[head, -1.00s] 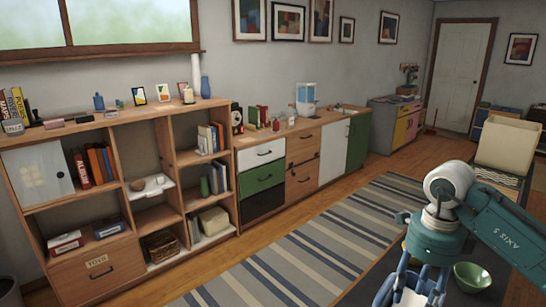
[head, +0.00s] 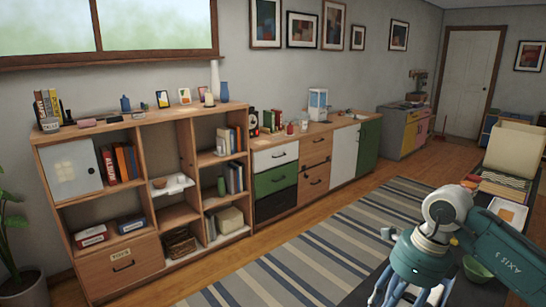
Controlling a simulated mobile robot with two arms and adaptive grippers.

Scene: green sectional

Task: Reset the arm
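My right arm comes in from the right, with a teal and white wrist. My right gripper (head: 402,294) hangs below it at the bottom edge, with blue fingers partly cut off by the frame. I cannot tell whether it is open or shut, or whether anything is between the fingers. A green bowl (head: 478,269) stands beside it on a dark surface, partly hidden by my arm. My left gripper is not in view.
A wooden shelf unit (head: 122,281) with books and boxes stands along the wall at left. Low cabinets (head: 277,181) continue to its right. A striped rug (head: 330,240) lies on clear floor. A potted plant (head: 20,284) is at far left. A cream bin (head: 515,150) stands at right.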

